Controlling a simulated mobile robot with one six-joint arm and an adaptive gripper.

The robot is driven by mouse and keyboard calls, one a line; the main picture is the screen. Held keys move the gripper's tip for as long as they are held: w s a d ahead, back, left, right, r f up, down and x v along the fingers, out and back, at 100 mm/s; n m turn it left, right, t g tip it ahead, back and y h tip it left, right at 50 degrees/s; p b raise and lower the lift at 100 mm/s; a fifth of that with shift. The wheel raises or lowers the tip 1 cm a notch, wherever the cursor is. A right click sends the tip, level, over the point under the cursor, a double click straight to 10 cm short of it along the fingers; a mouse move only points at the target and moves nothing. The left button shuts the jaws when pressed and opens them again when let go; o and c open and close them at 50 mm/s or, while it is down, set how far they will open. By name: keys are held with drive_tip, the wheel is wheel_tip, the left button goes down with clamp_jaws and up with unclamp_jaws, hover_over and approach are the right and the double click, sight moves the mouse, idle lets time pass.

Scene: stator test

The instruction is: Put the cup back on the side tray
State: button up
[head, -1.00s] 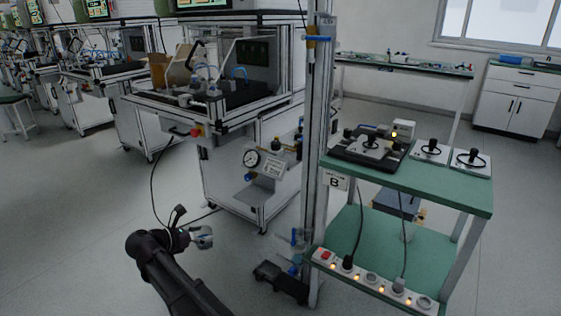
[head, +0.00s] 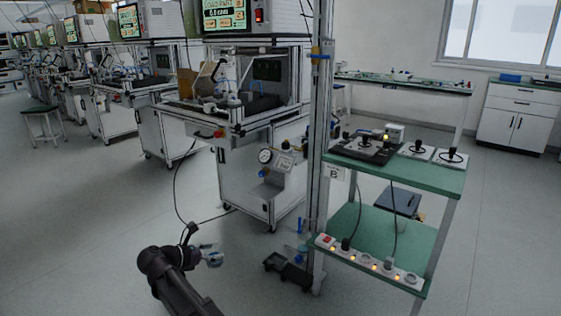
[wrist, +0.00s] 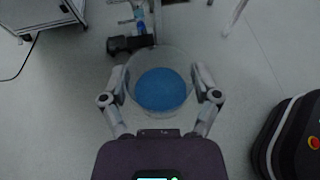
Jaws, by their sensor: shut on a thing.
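In the wrist view a clear, round cup (wrist: 160,112) with a blue inside or contents sits between the two fingers of my gripper (wrist: 162,78). The fingers press on its left and right sides. The cup is held above the grey floor, its round outline facing the camera. In the head view my gripper (head: 211,256) is low, left of the column, and the cup is small and hard to make out there. I cannot tell which surface is the side tray.
A green-topped bench (head: 430,177) with a lower green shelf (head: 395,235) and a lit power strip (head: 365,262) stands on the right. A metal column (head: 319,130) rises beside it, with a black foot (head: 289,271). A white workstation (head: 245,185) stands behind.

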drive_tip(key=shift+s+d, duration=0.1)
drive_tip(key=shift+s, duration=0.3)
drive_tip(key=shift+d, duration=0.15)
drive_tip(key=shift+s+a, duration=0.25)
drive_tip(key=shift+a, duration=0.15)
